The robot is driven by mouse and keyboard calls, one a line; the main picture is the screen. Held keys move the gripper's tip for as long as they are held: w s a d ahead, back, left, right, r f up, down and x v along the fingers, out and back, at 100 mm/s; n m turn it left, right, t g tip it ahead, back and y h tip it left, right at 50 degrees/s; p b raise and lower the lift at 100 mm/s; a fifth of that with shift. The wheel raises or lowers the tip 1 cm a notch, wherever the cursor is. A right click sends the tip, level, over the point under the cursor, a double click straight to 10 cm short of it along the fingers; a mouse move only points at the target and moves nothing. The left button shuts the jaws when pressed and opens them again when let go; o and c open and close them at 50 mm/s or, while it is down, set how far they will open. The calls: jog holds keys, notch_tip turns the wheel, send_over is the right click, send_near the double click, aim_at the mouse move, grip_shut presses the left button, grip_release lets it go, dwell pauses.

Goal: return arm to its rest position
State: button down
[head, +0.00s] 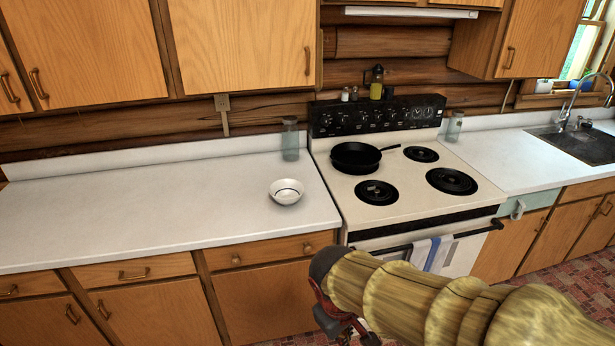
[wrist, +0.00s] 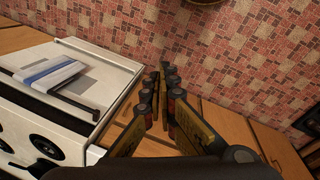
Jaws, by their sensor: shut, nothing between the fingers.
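My arm reaches in from the lower right of the head view, in front of the stove and below the counter edge. My gripper (head: 340,325) hangs at its end near the bottom of the head view, partly cut off by the frame edge. In the wrist view my gripper (wrist: 160,88) shows its two dark fingers close together, shut and with nothing between them. It is clear of the counter and points toward the brick-patterned floor and the cabinet fronts.
A white stove (head: 410,212) with a black frying pan (head: 355,156) stands in the middle. A white bowl (head: 286,192) and a glass jar (head: 290,140) stand on the left counter (head: 130,205). Towels (head: 432,255) hang on the oven handle. The brick floor (wrist: 215,45) looks clear.

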jog(key=s+d+r+m+t+y, duration=0.1)
jog(key=s+d+r+m+t, duration=0.3)
jog(key=s+d+r+m, duration=0.3)
jog(key=s+d+r, duration=0.1)
jog(key=d+r, duration=0.3)
jog(key=r, duration=0.1)
jog(key=shift+s, duration=0.4)
jog(key=shift+d, duration=0.1)
